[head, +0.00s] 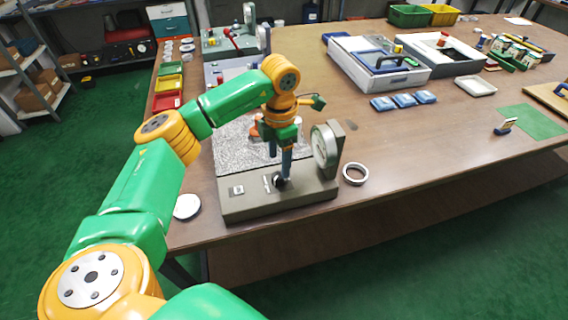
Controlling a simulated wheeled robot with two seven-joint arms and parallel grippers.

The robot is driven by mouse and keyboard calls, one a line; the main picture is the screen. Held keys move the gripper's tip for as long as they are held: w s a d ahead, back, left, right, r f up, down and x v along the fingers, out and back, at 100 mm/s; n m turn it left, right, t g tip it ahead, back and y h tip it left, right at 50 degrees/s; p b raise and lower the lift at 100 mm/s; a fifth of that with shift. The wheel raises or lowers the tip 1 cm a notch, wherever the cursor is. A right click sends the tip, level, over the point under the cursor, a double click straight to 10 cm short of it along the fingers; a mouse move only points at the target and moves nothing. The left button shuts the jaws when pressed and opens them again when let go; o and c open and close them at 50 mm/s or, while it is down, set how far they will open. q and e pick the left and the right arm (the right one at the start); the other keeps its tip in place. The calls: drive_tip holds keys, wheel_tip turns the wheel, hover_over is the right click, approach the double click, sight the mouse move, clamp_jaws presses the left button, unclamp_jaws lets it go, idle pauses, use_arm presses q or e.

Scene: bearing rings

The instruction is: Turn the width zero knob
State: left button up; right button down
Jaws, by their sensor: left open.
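A grey measuring device (300,202) with a granite-like plate and an upright round dial (325,147) stands at the near edge of the table. A dark round knob (282,184) sits on its front ledge; I cannot read any label on it. My left gripper (285,174) points down right over this knob, open, with its fingertips at or just above it. Whether the fingers touch the knob I cannot tell. The gripper hides part of the plate and the knob's back. My right gripper is not in view.
A metal ring (355,174) lies right of the device, and a pale round disc (187,206) lies left of it. Red, yellow and green bins (168,101) line the table's left edge. The front right tabletop is mostly clear.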

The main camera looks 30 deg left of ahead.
sight(279, 175)
use_arm(q)
drive_tip(key=f, duration=0.4)
drive_tip(key=shift+s+f+p, duration=0.1)
drive_tip(key=shift+s+p, duration=0.25)
drive_tip(key=shift+s, duration=0.05)
drive_tip(key=shift+w+f, duration=0.25)
drive_tip(key=shift+f, duration=0.15)
clamp_jaws()
drive_tip(key=shift+r, duration=0.1)
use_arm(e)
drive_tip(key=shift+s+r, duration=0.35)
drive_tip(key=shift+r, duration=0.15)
use_arm(q)
drive_tip(key=shift+n, duration=0.3)
drive_tip(key=n, duration=0.2)
drive_tip(key=shift+n, duration=0.4)
drive_tip(key=n, duration=0.3)
drive_tip(key=shift+n+p, duration=0.3)
drive_tip(key=shift+p, duration=0.05)
drive_tip(key=n+p, duration=0.1)
drive_tip(key=n, duration=0.5)
drive_tip(key=shift+a, duration=0.1)
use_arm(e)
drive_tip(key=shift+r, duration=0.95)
use_arm(q)
drive_tip(key=shift+n, duration=0.5)
